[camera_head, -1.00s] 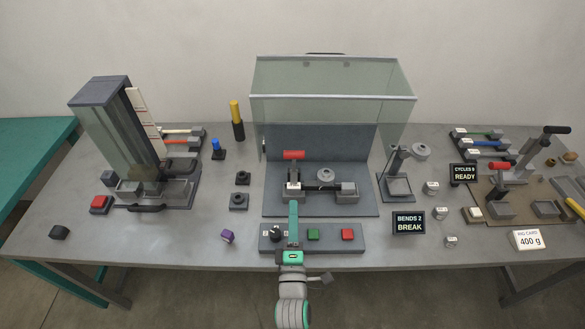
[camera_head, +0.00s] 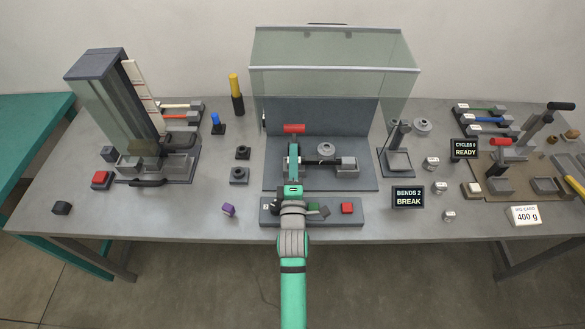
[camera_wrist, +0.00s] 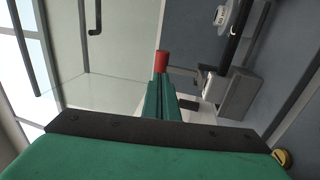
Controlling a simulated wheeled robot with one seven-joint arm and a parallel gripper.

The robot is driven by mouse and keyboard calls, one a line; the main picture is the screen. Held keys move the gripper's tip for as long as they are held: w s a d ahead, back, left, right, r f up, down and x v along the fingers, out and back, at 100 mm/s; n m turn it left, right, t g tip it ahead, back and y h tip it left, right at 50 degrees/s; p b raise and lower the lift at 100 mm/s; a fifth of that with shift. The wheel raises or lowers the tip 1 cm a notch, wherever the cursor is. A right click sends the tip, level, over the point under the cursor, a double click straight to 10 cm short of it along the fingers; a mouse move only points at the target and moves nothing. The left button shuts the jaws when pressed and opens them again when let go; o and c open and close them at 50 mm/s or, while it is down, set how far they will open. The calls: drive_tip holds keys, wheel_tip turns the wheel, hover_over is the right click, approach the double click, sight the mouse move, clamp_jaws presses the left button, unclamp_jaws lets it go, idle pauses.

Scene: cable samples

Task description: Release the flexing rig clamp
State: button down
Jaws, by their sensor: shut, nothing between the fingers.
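The rig in the middle has a grey base plate (camera_head: 364,181) under a clear hood (camera_head: 330,50). Its clamp has a red handle (camera_head: 294,128), lying crosswise above the left block. A cable end, a round weight (camera_head: 325,149) and a right block (camera_head: 346,164) are beside it. My gripper (camera_head: 293,148) is shut and empty, reaching in from the front with its tips just in front of the handle. In the wrist view the shut fingers (camera_wrist: 160,86) point at the red handle (camera_wrist: 161,62), which shows right at their tips; I cannot tell whether they touch.
A control panel with a red button (camera_head: 347,208) lies below my arm. A sign (camera_head: 408,197) reads "BENDS 2 BREAK". A glass-fronted tower (camera_head: 110,100) stands left. The hood's side walls flank the rig.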

sight(293, 132)
drive_tip(key=shift+w+r, duration=0.25)
drive_tip(key=shift+w, duration=0.8)
drive_tip(key=shift+w+r, duration=0.2)
drive_tip(key=shift+w, duration=0.85)
drive_tip(key=shift+a, duration=0.15)
drive_tip(key=shift+w, duration=0.1)
